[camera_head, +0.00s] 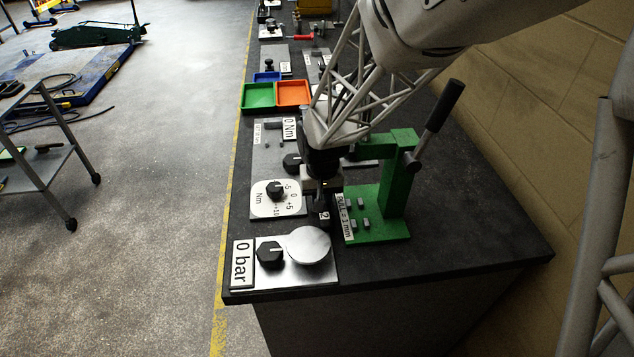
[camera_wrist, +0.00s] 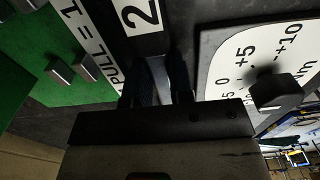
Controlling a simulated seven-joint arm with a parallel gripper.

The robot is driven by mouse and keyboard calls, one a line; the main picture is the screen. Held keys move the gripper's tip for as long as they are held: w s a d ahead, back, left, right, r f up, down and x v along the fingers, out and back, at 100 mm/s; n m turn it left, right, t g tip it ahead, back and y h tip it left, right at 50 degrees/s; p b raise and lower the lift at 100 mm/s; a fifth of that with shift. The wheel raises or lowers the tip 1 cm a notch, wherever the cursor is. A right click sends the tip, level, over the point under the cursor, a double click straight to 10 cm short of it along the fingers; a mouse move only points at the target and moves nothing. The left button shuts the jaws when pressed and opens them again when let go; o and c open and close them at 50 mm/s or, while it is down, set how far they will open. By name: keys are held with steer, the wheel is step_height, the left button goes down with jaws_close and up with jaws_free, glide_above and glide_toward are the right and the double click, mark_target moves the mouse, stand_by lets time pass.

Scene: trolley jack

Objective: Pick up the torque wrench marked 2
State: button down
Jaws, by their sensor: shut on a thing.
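A dark tool with a white tag marked 2 (camera_head: 323,215) stands at the bench between the green press and the Nm dial plate. In the wrist view its tag (camera_wrist: 142,16) shows at the top, just beyond my fingertips. In the wrist view my gripper (camera_wrist: 160,80) shows as two dark fingers close together. Most of the tool is hidden by my gripper and wrist, and dark on dark makes its outline hard to tell. I cannot tell whether it is clear of the bench.
The green lever press (camera_head: 397,190) stands close on the right, its black-handled lever (camera_head: 438,115) raised. The Nm dial plate (camera_head: 278,205) is close on the left. A metal plate with a knob and round disc (camera_head: 309,245) lies in front. Green (camera_head: 258,96) and orange (camera_head: 293,94) trays sit behind.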

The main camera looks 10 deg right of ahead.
steer(key=shift+r, duration=0.1)
step_height(320, 180, up, 18)
stand_by(1.0)
stand_by(0.5)
